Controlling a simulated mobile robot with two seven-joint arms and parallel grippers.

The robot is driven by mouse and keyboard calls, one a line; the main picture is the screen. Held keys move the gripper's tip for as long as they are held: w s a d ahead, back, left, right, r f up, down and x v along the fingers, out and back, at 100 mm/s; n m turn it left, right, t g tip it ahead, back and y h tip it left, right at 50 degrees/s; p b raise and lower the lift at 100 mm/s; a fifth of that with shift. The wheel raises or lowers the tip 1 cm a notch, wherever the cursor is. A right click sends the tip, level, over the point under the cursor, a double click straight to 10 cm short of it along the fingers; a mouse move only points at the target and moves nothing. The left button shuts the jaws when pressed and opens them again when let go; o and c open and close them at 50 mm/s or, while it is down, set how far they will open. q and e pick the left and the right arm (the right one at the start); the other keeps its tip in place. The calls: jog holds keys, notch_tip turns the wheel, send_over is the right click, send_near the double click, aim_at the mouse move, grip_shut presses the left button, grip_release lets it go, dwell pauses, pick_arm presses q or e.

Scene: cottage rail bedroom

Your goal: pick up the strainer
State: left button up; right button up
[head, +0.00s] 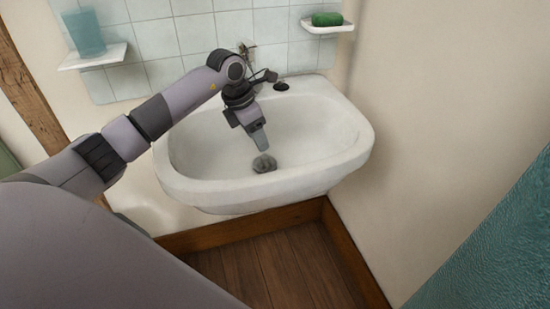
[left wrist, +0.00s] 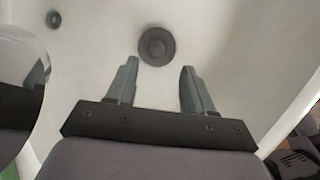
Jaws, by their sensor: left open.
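The strainer (head: 264,163) is a small round dark grey piece in the bottom of the white sink basin (head: 190,165). In the left wrist view the strainer (left wrist: 157,46) shows as a dark disc with a darker centre, just beyond the fingertips. My left gripper (head: 264,146) reaches down into the basin above the strainer. In the left wrist view the two fingers of the left gripper (left wrist: 158,70) are apart with nothing between them. I cannot tell the exact height gap to the strainer. My right gripper is not in view.
The tap (head: 246,52) is behind my left arm at the sink's back. A dark round item (head: 281,86) sits on the back rim. The basin's right side is clear.

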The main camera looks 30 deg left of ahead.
aim_at(264, 156)
pick_arm(q)
jog(key=x, duration=0.7)
jog(key=shift+a+f, duration=0.15)
jog(key=shift+f, duration=0.1)
grip_shut()
